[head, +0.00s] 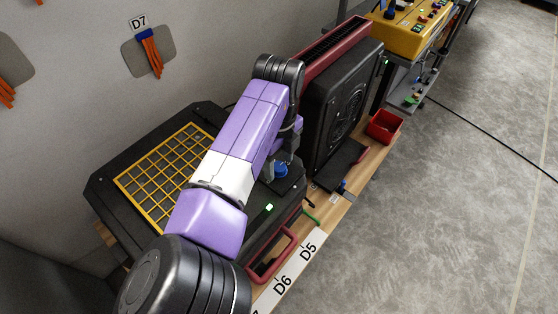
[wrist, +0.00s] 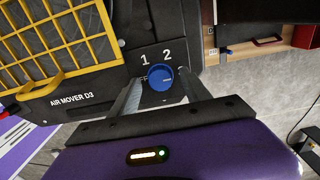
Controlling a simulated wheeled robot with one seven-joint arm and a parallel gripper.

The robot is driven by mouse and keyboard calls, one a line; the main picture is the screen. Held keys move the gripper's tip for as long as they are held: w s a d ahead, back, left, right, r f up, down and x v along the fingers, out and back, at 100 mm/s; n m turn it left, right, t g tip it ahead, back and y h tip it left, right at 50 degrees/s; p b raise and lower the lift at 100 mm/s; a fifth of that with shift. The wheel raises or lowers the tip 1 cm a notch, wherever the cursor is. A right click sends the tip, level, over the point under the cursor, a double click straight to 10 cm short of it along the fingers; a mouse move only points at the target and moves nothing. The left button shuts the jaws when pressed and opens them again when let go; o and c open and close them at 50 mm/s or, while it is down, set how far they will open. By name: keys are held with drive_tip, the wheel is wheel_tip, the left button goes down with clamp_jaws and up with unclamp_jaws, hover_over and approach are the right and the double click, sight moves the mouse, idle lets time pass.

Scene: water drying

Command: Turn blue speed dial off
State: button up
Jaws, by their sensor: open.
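The blue speed dial (wrist: 160,77) sits on the black panel of the air mover (wrist: 105,82), just below the printed numbers 1 and 2 in the wrist view. It also shows in the head view (head: 281,170), beside my purple arm. My gripper (wrist: 159,80) is open, with one finger to the left of the dial and one to the right. I cannot tell whether either finger touches it. Which setting the dial points to is not clear.
A yellow grille (head: 150,178) covers the air mover's top. A small green light (head: 269,208) glows near its front edge. A black fan unit (head: 340,105) stands close behind the dial. A red bin (head: 384,127) sits farther along the bench.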

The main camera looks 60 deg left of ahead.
drive_tip(key=shift+f, duration=0.25)
drive_tip(key=shift+c, duration=0.2)
clamp_jaws()
